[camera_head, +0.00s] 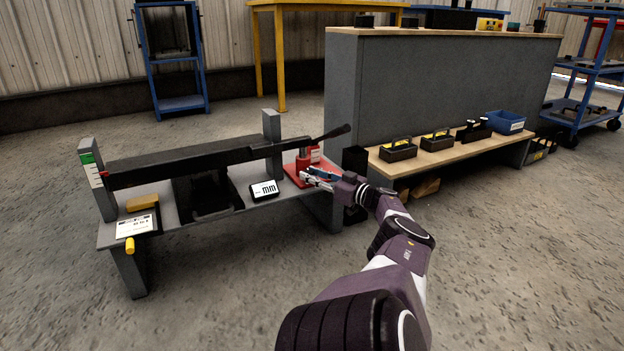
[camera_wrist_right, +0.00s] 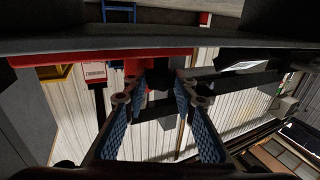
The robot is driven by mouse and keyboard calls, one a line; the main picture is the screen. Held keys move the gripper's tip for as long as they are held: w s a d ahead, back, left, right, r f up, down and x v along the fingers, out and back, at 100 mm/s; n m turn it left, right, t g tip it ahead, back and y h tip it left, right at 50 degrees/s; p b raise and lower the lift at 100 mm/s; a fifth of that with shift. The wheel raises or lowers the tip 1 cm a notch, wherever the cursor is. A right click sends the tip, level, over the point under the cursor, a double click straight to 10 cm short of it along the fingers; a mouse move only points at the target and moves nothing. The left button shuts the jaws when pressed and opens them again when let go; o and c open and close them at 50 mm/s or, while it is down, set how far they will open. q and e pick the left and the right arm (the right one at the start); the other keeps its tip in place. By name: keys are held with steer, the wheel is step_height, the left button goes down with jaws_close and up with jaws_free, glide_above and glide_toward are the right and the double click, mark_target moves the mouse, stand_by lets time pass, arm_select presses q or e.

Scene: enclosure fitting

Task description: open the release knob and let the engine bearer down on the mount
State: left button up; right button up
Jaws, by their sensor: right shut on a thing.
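The engine bearer (camera_head: 190,158) is a long dark beam between two grey posts on a low grey bench, its left end lower than its right. The dark mount (camera_head: 207,193) stands under its middle; I cannot tell whether they touch. A red jack (camera_head: 303,167) with a long dark handle (camera_head: 332,132) stands at the bench's right end. My right gripper (camera_head: 312,178) is at the jack's front, low down. In the right wrist view its blue-padded fingers (camera_wrist_right: 162,95) close around a dark part, seemingly the release knob, mostly in shadow. My left gripper is out of view.
A display marked mm (camera_head: 264,190) sits beside the mount. A green-and-white scale (camera_head: 91,168) is on the left post, with a card (camera_head: 135,226) in front. A wooden shelf (camera_head: 440,155) with black toolboxes is at right. The front floor is clear.

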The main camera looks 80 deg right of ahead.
steer(key=shift+d+r+b, duration=0.1)
steer(key=shift+b, duration=0.2)
stand_by(0.4)
steer(key=o, duration=1.2)
steer(key=shift+c, duration=0.2)
steer(key=shift+s+a+f, duration=0.2)
steer(key=shift+s+f, duration=0.05)
steer(key=shift+s+a, duration=0.25)
steer(key=shift+s, duration=0.3)
steer(key=v, duration=1)
steer(key=shift+s+d+r, duration=0.1)
steer(key=shift+r, duration=0.05)
